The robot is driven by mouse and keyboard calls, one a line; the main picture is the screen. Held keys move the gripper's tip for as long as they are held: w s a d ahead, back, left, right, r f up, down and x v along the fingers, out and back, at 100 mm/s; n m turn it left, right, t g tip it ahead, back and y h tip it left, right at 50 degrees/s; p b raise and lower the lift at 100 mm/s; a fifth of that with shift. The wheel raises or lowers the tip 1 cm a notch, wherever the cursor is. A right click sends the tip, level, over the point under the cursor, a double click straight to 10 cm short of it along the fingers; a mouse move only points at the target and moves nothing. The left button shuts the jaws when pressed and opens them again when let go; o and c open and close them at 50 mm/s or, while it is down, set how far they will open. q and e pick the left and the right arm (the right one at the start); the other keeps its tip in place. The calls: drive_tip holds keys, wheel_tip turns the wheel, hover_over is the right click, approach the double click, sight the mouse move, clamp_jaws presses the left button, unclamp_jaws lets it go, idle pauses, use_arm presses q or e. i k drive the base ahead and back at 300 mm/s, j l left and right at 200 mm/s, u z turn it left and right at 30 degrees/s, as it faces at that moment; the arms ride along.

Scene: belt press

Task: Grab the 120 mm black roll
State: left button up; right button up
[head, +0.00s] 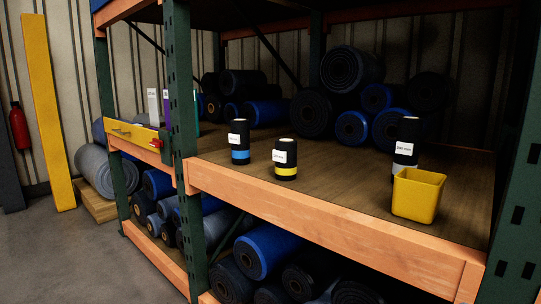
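Three small black rolls with white labels stand upright on the wooden shelf. The blue-banded black roll (239,133) is on the left. The shorter yellow-banded black roll (286,174) stands nearer the shelf's front edge. The taller black roll (407,130) stands on the right, its lower part pale and partly hidden behind a yellow bin. The label print is too small to tell surely which one is 120 mm. Neither of my grippers is in view.
The yellow bin (418,194) stands at the front right of the shelf. An orange front beam (330,219) and green uprights (183,90) frame it. Large black and blue rolls (352,67) lie stacked behind. The shelf middle between the small rolls is clear.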

sight(285, 154)
drive_tip(key=i+j+z, duration=0.1)
drive_tip(key=i+z, duration=0.15)
drive_tip(key=z, duration=0.2)
drive_tip(key=i+j+z, duration=0.2)
drive_tip(key=z, duration=0.25)
drive_tip(key=i+j+z, duration=0.15)
drive_tip(key=z, duration=0.3)
drive_tip(key=j, duration=0.1)
